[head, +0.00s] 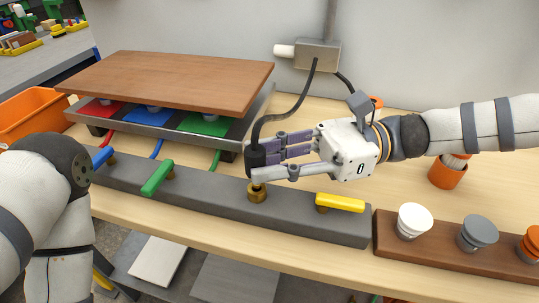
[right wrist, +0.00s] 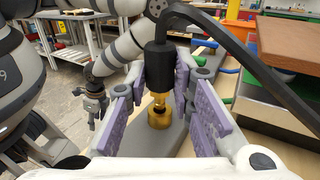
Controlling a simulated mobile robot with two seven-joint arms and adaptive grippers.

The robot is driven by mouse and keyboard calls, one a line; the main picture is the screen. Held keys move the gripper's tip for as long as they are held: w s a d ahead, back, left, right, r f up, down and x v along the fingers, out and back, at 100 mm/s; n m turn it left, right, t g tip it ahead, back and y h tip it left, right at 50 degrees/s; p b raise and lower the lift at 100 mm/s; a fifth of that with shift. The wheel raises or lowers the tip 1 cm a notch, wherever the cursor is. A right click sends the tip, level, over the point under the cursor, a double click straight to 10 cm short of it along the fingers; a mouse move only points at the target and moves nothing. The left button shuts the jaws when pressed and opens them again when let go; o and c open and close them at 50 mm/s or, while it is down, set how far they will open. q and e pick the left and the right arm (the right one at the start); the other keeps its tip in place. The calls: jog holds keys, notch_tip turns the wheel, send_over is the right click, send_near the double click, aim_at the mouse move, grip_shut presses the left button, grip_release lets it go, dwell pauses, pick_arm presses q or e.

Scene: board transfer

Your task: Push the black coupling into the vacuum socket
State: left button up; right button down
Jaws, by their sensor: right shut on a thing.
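The black coupling (head: 257,158) hangs on a black hose, and my right gripper (head: 268,160) is shut on it. The right wrist view shows the coupling (right wrist: 159,68) upright between the purple finger pads, with its brass tip pointing down. The brass vacuum socket (head: 257,192) stands on the dark grey rail, right below the coupling. In the right wrist view the tip is in line with the socket (right wrist: 160,118); I cannot tell whether it has entered it. My left gripper (right wrist: 94,104) shows small in the right wrist view, its jaws unclear.
The grey rail (head: 215,204) carries blue, green and yellow (head: 340,202) handles. A brown board (head: 175,80) lies over a tray of coloured suction pads at the left. The hose runs to a grey wall box (head: 308,54). A brown block (head: 440,256) with knobs stands at the right.

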pick_arm(q)
jog(key=shift+s+f, duration=0.35)
jog(key=shift+f, duration=0.05)
pick_arm(e)
jog(key=shift+f, duration=1.1)
jog(key=c, duration=1.3)
grip_release()
notch_tip(320, 180, up, 10)
jog(key=shift+r, duration=0.1)
